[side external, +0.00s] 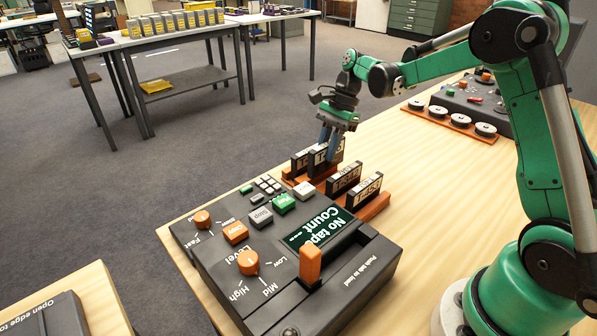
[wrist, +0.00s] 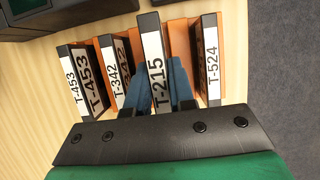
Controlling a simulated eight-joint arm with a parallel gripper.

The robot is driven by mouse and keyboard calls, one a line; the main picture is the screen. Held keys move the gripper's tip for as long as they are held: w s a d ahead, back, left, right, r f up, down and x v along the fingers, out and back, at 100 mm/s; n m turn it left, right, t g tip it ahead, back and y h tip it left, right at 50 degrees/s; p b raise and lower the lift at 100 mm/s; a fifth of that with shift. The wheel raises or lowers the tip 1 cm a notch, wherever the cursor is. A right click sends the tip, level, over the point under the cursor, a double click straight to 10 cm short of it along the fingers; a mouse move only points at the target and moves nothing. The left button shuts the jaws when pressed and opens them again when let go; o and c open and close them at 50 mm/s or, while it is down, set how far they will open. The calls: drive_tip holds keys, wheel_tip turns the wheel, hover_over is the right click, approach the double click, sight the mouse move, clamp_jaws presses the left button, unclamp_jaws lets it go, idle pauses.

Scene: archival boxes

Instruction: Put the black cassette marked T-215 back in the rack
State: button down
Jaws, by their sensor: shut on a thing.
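The black cassette marked T-215 (wrist: 152,60), with a white label, is between the two blue fingers of my gripper (wrist: 160,84), which are shut on it. In the side view my gripper (side external: 329,143) holds this cassette (side external: 317,161) over the far part of the orange rack (side external: 375,208). In the wrist view the T-215 label looks larger and nearer than its neighbours. It lines up with the space between T-342 (wrist: 117,72) and T-524 (wrist: 210,58). I cannot tell whether its lower edge touches the rack (wrist: 181,40).
Cassette T-453 (wrist: 78,80) stands at the rack's left end in the wrist view. A dark tape machine (side external: 215,262) with a "No tape" screen sits in front of the rack. Another console with reels (side external: 455,121) is at the back right. Bare wooden table lies right of the rack.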

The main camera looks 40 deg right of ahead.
sight(323, 171)
drive_tip(key=shift+f, duration=0.15)
drive_tip(key=shift+f, duration=0.65)
drive_tip(key=shift+f, duration=0.65)
drive_tip(key=shift+f, duration=0.25)
idle(0.5)
drive_tip(key=c, duration=0.7)
unclamp_jaws()
drive_tip(key=shift+o, duration=0.2)
drive_tip(key=shift+r, duration=0.1)
